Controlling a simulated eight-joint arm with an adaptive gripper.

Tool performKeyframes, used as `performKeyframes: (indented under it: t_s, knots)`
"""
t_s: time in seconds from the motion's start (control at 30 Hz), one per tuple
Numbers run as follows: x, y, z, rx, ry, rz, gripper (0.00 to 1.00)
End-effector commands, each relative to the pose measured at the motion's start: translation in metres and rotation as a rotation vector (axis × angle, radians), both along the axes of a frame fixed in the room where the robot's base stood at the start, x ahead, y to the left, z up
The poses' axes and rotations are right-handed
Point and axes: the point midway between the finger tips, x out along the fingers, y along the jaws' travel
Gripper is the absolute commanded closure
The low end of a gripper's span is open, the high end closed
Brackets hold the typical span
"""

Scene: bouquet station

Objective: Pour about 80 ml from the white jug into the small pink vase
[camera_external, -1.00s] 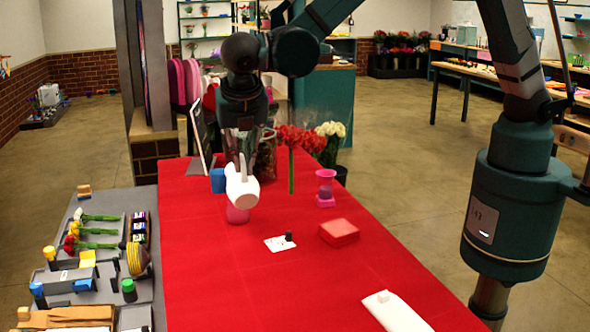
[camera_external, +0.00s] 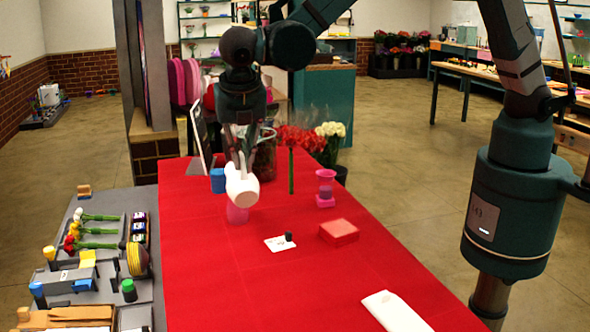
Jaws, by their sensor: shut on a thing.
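The white jug (camera_external: 242,187) is held by my gripper (camera_external: 241,158), which is shut on it. The jug is strongly tilted, with a round white end facing the camera. I cannot see the jug's spout, any stream, or the liquid level in the vase.
A blue cup (camera_external: 218,180) stands close left of the jug. The front of the red table (camera_external: 270,295) is mostly clear.

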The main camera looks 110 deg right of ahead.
Motion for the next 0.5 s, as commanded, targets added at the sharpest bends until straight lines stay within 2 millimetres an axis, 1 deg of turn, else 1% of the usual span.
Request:
performKeyframes:
  t_s: [0.5]
  knots:
    - [-0.0001, -0.0055, 0.0035, 0.038, 0.0, -0.002, 1.0]
